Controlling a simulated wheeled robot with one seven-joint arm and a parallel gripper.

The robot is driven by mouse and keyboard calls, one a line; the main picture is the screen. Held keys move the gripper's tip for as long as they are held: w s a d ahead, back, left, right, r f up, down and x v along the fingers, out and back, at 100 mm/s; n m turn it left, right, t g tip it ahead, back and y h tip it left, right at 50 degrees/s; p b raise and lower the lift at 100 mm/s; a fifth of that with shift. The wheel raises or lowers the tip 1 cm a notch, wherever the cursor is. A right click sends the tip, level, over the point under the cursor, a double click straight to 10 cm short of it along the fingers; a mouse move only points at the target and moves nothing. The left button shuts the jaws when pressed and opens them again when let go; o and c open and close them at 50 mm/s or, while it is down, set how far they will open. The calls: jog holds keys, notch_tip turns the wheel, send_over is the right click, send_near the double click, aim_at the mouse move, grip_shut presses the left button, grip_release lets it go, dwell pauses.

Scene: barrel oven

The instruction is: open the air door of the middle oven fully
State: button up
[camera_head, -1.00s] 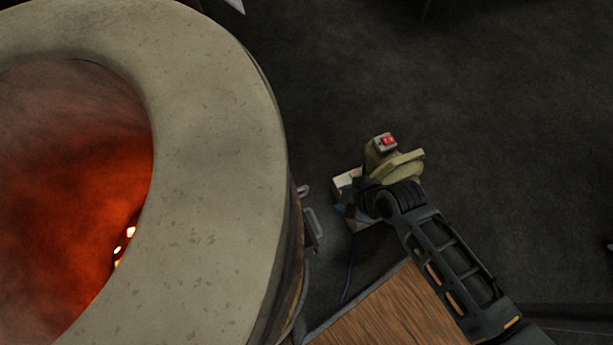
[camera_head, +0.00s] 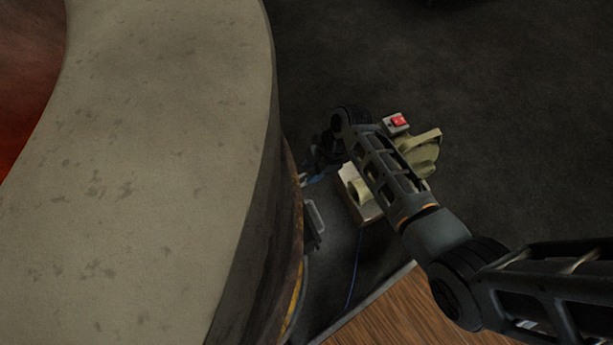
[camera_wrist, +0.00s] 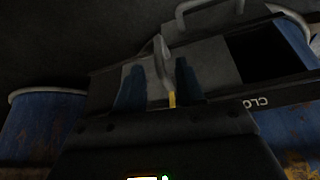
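The oven (camera_head: 180,150) is a barrel with a broad pale rim, at the left of the head view. In the wrist view, its air door (camera_wrist: 205,62) is a grey metal plate in a dark frame low on the blue, rusty barrel. A dark opening (camera_wrist: 265,50) shows to the right of the plate. An upright metal tab (camera_wrist: 162,62) stands out from the plate. My gripper (camera_wrist: 160,88) is open, with its blue fingertips on either side of the tab. I cannot tell whether they touch it. In the head view my gripper (camera_head: 312,178) is beside the barrel's side, partly hidden.
A cream blower (camera_head: 420,152) with a red switch sits on a pale box (camera_head: 352,190) right of the oven, partly behind my arm. A grey handle (camera_head: 314,216) sticks out from the barrel. A wooden top (camera_head: 400,310) lies below. The dark floor at upper right is clear.

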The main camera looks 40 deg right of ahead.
aim_at(307, 175)
jog(key=b+x, duration=0.1)
jog(key=x, duration=0.3)
jog(key=shift+f, duration=0.1)
jog(key=shift+c, duration=0.2)
grip_shut()
dwell(0.4)
